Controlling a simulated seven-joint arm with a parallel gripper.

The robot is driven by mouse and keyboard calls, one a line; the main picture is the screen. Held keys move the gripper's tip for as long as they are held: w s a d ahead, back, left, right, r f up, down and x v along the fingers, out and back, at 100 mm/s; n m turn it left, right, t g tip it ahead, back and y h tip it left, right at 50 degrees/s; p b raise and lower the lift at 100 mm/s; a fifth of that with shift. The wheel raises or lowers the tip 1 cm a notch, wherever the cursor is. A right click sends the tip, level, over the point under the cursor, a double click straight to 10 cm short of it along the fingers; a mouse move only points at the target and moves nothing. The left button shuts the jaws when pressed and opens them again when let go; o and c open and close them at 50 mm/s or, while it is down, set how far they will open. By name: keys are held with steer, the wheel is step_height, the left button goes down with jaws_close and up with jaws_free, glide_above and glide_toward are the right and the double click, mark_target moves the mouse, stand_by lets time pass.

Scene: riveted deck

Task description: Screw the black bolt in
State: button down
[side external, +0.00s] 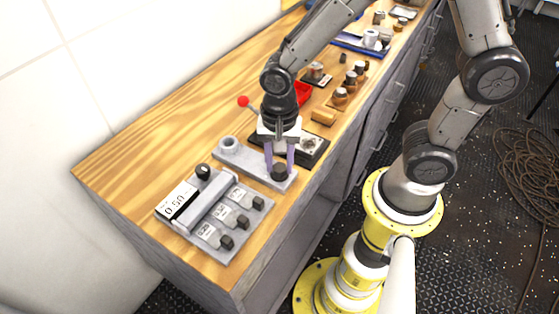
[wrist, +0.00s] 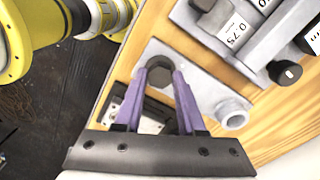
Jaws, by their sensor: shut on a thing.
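The black bolt (side external: 280,173) has a dark, faceted head and stands at the front right end of a grey metal plate (side external: 252,165). It also shows in the wrist view (wrist: 160,73), at the end of the plate (wrist: 192,85). My gripper (side external: 279,167) points down from above, with its two purple fingers on either side of the bolt head. In the wrist view my gripper (wrist: 160,78) is shut on the bolt. The bolt's shank and the hole under it are hidden. The plate's other end carries a raised grey ring (side external: 230,144), empty of any bolt.
A grey fixture (side external: 215,212) with a display, a black knob and several labelled blocks sits close on the left. Bare wood lies along the wall.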

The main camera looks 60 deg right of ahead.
steer(key=m, duration=0.4)
steer(key=shift+w+r+m, duration=0.1)
steer(key=shift+r+m, duration=0.05)
steer(key=shift+m, duration=0.15)
steer(key=m, duration=0.4)
steer(key=shift+m, duration=0.3)
steer(key=m, duration=0.4)
steer(key=shift+m, duration=2.2)
steer(key=c, duration=0.7)
jaws_free()
steer(key=shift+o, duration=1)
